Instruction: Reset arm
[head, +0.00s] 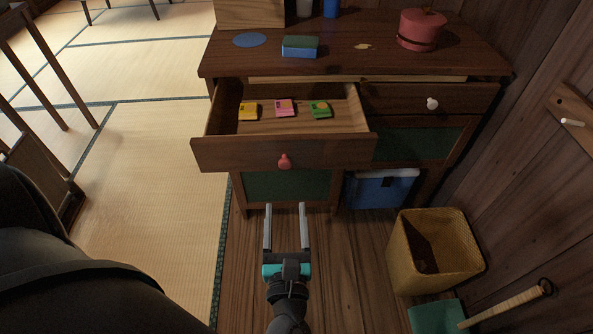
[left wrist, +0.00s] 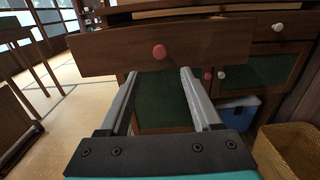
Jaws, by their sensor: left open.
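My left gripper (head: 286,228) is open and empty, with its two grey fingers apart. It is in front of and below the pulled-out drawer (head: 215,156) of the wooden cabinet (head: 470,62), not touching it in the head view. In the left wrist view the open fingers (left wrist: 158,85) point at the drawer front (left wrist: 215,48) and its red knob (left wrist: 159,52). The drawer holds a yellow packet (head: 248,112), a pink packet (head: 285,107) and a green packet (head: 320,110). My right gripper is in neither view.
On the cabinet top are a blue and green sponge (head: 300,46), a blue disc (head: 249,40) and a red pot (head: 421,29). A blue box (head: 380,188) sits under the cabinet. A woven basket (head: 402,262) and a dustpan (head: 437,317) stand right. Tatami at left is mostly clear.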

